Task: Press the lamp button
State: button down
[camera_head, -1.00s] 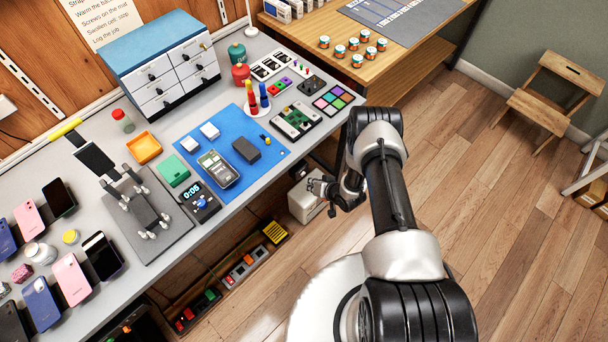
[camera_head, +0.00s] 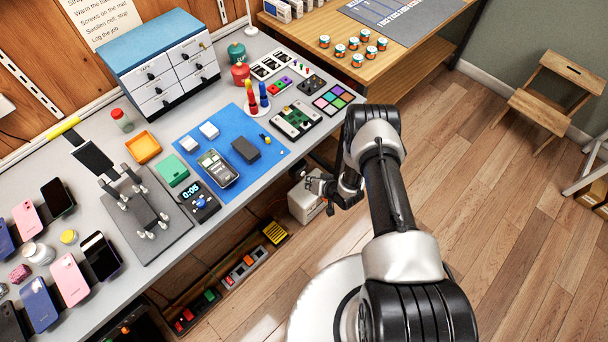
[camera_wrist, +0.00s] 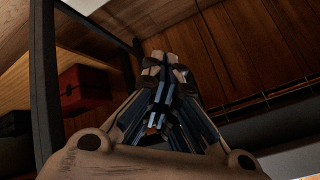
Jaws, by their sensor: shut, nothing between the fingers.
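My gripper (camera_head: 318,185) hangs beside the front edge of the grey workbench (camera_head: 235,212), below the level of its top and apart from it. In the wrist view my gripper (camera_wrist: 165,62) is shut with nothing held. I cannot tell which item is the lamp button. A small black device with a lit 0:05 display and a blue knob (camera_head: 200,201) sits near the bench's front edge.
A blue mat (camera_head: 214,133) with phone parts lies mid-bench. A black fixture (camera_head: 148,218) stands left of it, with several phones beyond. A white box (camera_head: 306,202) is below, near my gripper. The wooden table (camera_head: 400,62) is at the back; open floor lies right.

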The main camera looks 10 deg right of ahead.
jog(key=shift+w+a+b, duration=0.3)
jog(key=shift+w+b, duration=0.05)
dwell(0.5)
jog(key=shift+s+d, duration=0.55)
jog(key=shift+s, duration=0.2)
jog(key=s+d+p, duration=0.1)
jog(key=s+d, duration=0.2)
jog(key=s, duration=0.2)
jog(key=shift+d, duration=0.25)
jog(key=shift+w+r, duration=0.1)
jog(key=shift+w, duration=0.05)
dwell(0.4)
